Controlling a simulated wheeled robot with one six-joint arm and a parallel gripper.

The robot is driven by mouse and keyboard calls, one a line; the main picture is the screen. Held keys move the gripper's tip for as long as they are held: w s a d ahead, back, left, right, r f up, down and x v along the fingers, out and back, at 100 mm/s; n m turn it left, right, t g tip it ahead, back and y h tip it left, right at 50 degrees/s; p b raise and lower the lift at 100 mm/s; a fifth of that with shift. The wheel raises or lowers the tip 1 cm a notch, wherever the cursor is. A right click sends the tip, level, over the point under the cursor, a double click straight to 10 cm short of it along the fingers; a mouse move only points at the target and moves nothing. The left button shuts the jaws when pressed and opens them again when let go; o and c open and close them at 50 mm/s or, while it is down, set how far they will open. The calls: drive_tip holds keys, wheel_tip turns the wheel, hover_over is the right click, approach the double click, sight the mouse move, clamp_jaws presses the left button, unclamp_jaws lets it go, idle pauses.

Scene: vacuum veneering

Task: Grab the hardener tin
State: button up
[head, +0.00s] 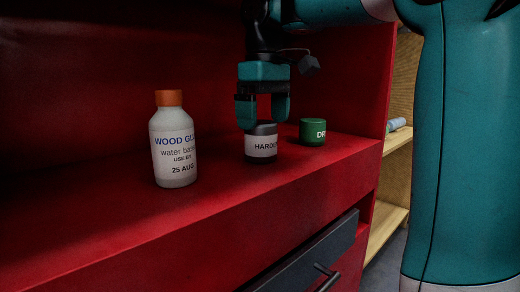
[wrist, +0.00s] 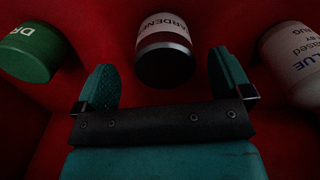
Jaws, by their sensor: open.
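The hardener tin (head: 261,146) is a short dark tin with a white label reading "HARDE…", standing upright on the red shelf. My gripper (head: 262,118) is directly above it in the head view, fingers pointing down and apart. The tin's top is partly hidden by the fingers in the head view.
A white wood glue bottle (head: 174,145) with an orange cap stands to the left. A green tin (head: 312,132) marked "DR…" stands close on the right. The red shelf (head: 110,235) has a front edge with a dark drawer (head: 300,265) below. A red back wall stands behind.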

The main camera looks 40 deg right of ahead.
sight(261, 141)
drive_tip(key=f+b, duration=0.5)
drive_tip(key=shift+w+a+f, duration=0.2)
drive_tip(key=shift+a+f, duration=0.05)
drive_tip(key=shift+r, duration=0.1)
drive_tip(key=c, duration=1.1)
